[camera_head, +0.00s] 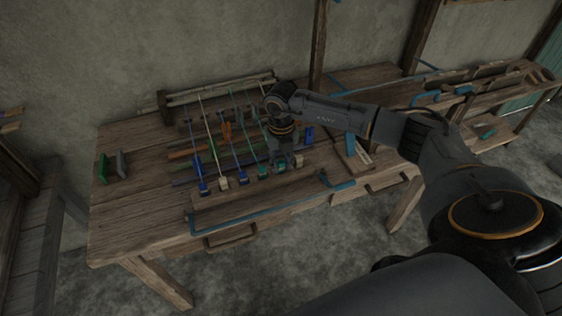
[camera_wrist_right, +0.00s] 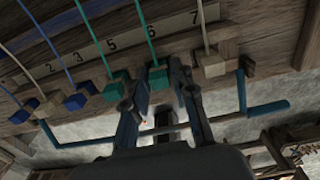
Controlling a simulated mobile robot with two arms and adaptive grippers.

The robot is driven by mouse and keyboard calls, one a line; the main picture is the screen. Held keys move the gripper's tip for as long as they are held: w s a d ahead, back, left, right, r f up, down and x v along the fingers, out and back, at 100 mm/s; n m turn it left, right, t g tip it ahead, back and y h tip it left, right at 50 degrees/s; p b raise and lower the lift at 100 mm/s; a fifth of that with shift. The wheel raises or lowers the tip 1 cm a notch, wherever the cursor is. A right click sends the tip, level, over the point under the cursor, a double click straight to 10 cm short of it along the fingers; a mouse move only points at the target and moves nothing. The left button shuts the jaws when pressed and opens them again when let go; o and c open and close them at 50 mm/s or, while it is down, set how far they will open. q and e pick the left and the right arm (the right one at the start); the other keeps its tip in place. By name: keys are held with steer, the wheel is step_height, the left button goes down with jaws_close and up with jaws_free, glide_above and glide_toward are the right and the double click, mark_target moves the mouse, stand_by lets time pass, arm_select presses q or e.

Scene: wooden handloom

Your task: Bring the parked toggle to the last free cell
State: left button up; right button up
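A row of small block toggles on cords lies along the loom's front. Blue (camera_head: 202,187), beige (camera_head: 223,183), blue (camera_head: 241,176) and green (camera_head: 263,172) blocks show in the head view. In the wrist view a green toggle (camera_wrist_right: 117,86) sits left of my fingers, and a beige toggle (camera_wrist_right: 212,63) sits right of them. My right gripper (camera_wrist_right: 158,82) reaches down over the row, its fingers on either side of another green toggle (camera_wrist_right: 157,72). Whether the fingers press on it is unclear. I cannot tell which toggle is the parked one or which cell is free. My left gripper is out of view.
A pale numbered strip (camera_wrist_right: 132,39) runs behind the toggles. A blue bar (camera_head: 258,213) runs along the table's front. Green (camera_head: 103,168) and grey (camera_head: 121,164) blocks stand on the wooden table (camera_head: 130,210) at left, with bare wood around them.

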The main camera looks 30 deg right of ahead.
steer(key=shift+o, duration=0.9)
step_height(320, 180, up, 12)
steer(key=shift+d, duration=0.1)
